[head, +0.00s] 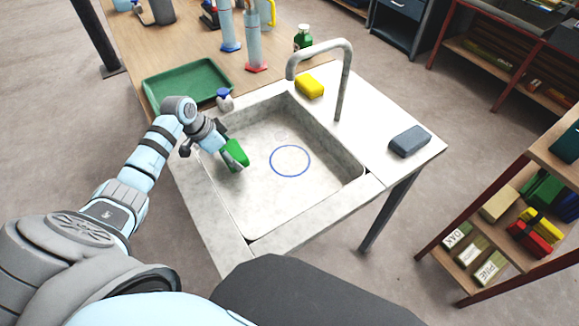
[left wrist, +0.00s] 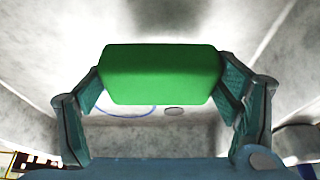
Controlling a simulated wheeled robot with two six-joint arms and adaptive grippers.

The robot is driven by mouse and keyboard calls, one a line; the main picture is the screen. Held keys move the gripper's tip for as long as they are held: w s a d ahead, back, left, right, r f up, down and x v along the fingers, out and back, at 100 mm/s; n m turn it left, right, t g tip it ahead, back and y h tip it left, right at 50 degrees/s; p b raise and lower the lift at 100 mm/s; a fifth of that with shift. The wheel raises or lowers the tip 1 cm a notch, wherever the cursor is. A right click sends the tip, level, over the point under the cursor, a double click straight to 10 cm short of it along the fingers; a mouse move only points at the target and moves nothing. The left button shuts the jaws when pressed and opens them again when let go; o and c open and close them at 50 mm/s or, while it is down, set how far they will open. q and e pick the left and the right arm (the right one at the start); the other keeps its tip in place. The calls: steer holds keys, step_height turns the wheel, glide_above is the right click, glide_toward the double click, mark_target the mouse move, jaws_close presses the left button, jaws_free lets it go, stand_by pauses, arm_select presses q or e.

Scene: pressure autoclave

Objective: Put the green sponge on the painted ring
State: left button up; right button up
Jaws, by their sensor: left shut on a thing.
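The green sponge (head: 236,153) is held in my left gripper (head: 222,146) over the left side of the sink basin in the head view. In the left wrist view the sponge (left wrist: 162,74) sits between the two fingers of the left gripper (left wrist: 162,98), which are shut on it. The painted ring (head: 290,161) is a thin blue circle on the basin floor, to the right of the sponge in the head view. Part of the ring (left wrist: 130,111) shows below the sponge in the left wrist view; the sponge hides the rest. My right gripper is not in view.
The sink (head: 262,222) has raised walls around the basin, and a curved faucet (head: 342,80) stands at its back. A yellow sponge (head: 309,86) and a grey block (head: 409,141) lie on the counter. A green tray (head: 187,84) lies behind my left arm.

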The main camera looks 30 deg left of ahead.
arm_select(q)
steer(key=shift+w+a+r, duration=0.15)
steer(key=shift+a+r, duration=0.05)
steer(key=shift+a, duration=0.5)
glide_above(292, 159)
steer(key=s+a, duration=0.1)
steer(key=shift+s+r, duration=0.1)
steer(key=shift+s, duration=0.1)
steer(key=shift+w+d+f, duration=0.1)
steer(key=shift+d+f, duration=0.15)
step_height(292, 159, down, 3)
steer(key=shift+a+f+b, duration=0.1)
steer(key=shift+a+b, duration=0.05)
steer(key=shift+b, duration=0.35)
steer(key=o, duration=1.4)
